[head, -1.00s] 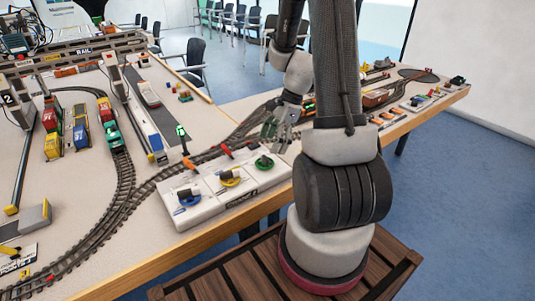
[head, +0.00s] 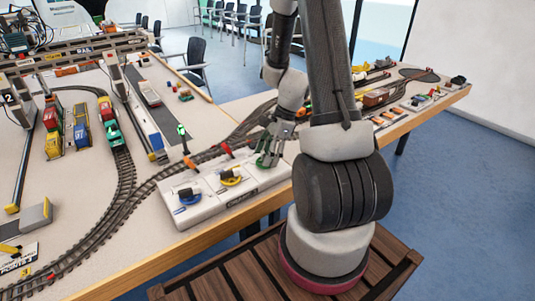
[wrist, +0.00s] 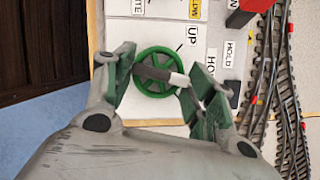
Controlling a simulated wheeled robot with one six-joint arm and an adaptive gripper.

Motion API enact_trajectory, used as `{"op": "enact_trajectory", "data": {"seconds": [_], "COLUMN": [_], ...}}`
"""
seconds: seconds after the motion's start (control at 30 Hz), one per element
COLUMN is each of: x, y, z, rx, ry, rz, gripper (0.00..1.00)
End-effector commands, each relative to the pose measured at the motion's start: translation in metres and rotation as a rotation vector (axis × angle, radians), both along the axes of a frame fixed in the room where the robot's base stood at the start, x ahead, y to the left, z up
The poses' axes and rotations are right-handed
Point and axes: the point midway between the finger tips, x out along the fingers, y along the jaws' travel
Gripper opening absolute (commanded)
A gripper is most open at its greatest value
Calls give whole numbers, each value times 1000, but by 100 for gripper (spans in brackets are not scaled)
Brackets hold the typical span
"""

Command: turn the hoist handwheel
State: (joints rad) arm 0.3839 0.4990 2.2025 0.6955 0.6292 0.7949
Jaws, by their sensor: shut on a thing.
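The green handwheel (head: 262,163) sits at the right end of the white control panel (head: 213,207). In the wrist view the green spoked wheel (wrist: 158,58) has a dark bar with a pale end across it. The word UP with an arrow is printed beside it. My gripper (head: 270,150) is down over the wheel from above and shut on it. In the wrist view my gripper (wrist: 160,76) has green-padded fingers on either side of the bar. The fingers hide much of the wheel in the head view.
A yellow handwheel (head: 231,178) and a blue handwheel (head: 190,197) stand on the same panel, left of the green one. Small levers (head: 226,149) line its back edge. Model track (head: 123,180) curves close behind and to the left.

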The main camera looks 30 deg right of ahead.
Motion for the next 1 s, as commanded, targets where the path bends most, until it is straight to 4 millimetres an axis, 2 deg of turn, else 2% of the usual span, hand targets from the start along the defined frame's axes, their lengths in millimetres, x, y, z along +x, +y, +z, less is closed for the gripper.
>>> {"op": "enact_trajectory", "data": {"seconds": [0.23, 0.43, 1.0], "x": [0, 1, 6], "y": [0, 0, 1], "z": [0, 0, 0], "rx": [1, 1, 1], "ry": [0, -1, 0], "rz": [26, 119, 633], "gripper": [31, 31, 31]}}
